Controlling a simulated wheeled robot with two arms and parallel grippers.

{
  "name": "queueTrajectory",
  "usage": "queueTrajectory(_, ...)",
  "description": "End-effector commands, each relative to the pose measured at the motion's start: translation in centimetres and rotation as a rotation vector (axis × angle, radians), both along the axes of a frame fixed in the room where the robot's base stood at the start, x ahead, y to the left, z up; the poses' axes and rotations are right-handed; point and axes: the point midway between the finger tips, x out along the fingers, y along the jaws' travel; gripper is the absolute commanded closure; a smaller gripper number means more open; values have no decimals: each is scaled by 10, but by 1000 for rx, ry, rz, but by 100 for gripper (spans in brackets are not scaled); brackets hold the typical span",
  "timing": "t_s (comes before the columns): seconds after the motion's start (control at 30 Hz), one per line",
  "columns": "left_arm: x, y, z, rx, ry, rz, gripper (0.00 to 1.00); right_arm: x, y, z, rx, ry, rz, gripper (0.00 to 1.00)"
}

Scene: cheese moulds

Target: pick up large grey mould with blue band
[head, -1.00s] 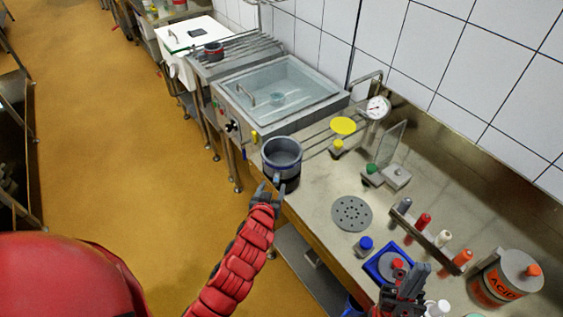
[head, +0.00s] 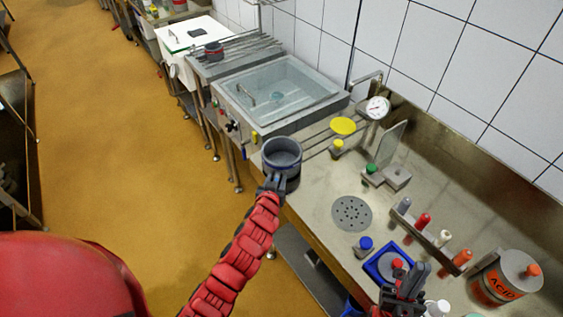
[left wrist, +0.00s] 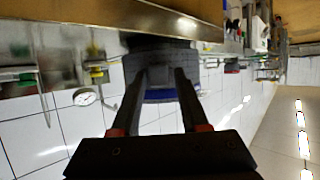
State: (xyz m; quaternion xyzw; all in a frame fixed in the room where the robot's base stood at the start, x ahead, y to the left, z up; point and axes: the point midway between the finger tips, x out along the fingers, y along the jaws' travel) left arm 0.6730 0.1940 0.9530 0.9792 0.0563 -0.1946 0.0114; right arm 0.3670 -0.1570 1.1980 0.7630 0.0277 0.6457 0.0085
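The large grey mould with a blue band (head: 283,152) stands upright near the front left edge of the steel worktop, by the sink unit. It also shows in the left wrist view (left wrist: 160,60), upside down, with its blue band (left wrist: 158,97). My left gripper (head: 274,181) is at the near side of the mould. In the left wrist view its fingers (left wrist: 161,76) are apart, with grey mould surface showing between the tips; whether they touch it is unclear. My right gripper (head: 412,279) is above the blue tray at the bottom right; its fingers are not clear.
A perforated grey disc (head: 351,213), a blue tray (head: 376,272), a rack of coloured tools (head: 433,236) and an acid container (head: 506,278) are to the right.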

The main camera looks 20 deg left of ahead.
Motion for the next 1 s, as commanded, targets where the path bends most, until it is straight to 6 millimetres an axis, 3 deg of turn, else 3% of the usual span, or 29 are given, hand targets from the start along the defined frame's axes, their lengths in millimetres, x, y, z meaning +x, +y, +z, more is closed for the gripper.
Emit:
queueTrajectory(0.03,0,0,0,0,0,0,66,0,0,0,0,0,0,100)
queueTrajectory(0.23,0,0,0,0,0,0,100,0,0,0,0,0,0,100)
queueTrajectory(1.0,0,0,0,0,0,0,100,0,0,0,0,0,0,100)
